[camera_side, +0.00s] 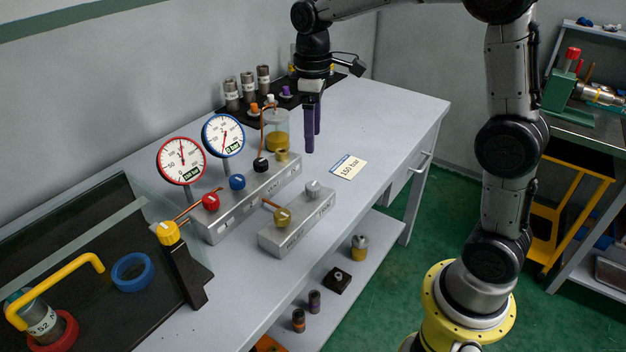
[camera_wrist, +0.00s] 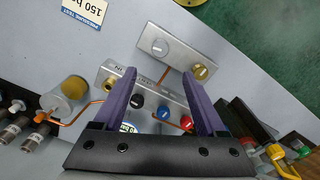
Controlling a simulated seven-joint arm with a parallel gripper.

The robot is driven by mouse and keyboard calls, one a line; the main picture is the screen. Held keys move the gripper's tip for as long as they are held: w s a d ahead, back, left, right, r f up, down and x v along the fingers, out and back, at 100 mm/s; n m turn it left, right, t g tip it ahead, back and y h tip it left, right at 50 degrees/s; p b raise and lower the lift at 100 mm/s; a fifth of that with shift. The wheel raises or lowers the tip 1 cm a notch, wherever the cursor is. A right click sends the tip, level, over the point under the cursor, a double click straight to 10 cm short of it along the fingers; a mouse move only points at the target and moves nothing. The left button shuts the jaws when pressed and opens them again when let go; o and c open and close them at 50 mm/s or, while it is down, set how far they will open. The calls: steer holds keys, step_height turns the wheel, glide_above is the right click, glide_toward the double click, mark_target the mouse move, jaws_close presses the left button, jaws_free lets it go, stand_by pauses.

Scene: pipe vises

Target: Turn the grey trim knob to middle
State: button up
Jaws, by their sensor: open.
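The grey trim knob (camera_side: 313,187) sits on the right end of the small grey block (camera_side: 290,234), beside a brass-yellow knob (camera_side: 282,217). In the wrist view the grey knob (camera_wrist: 160,47) shows at the left end of that block, with a pale mark whose setting I cannot read surely. My gripper (camera_side: 313,141) has purple fingers pointing down and hangs above the bench, up and behind the knob. It is open and empty, apart from the knob. In the wrist view the knob lies beyond the gap between the fingertips (camera_wrist: 159,73).
A longer block (camera_side: 245,197) carries red (camera_side: 210,202), blue (camera_side: 237,182) and black (camera_side: 260,164) knobs. Two dial gauges (camera_side: 182,160) and a jar (camera_side: 275,130) stand behind. A "150 bar" card (camera_side: 348,167) lies on the bench. The bench right of the small block is clear.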

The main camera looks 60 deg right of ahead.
mark_target(313, 185)
step_height(313, 185, down, 13)
steer(key=shift+r, duration=0.1)
stand_by(0.3)
steer(key=shift+c, duration=0.3)
jaws_close()
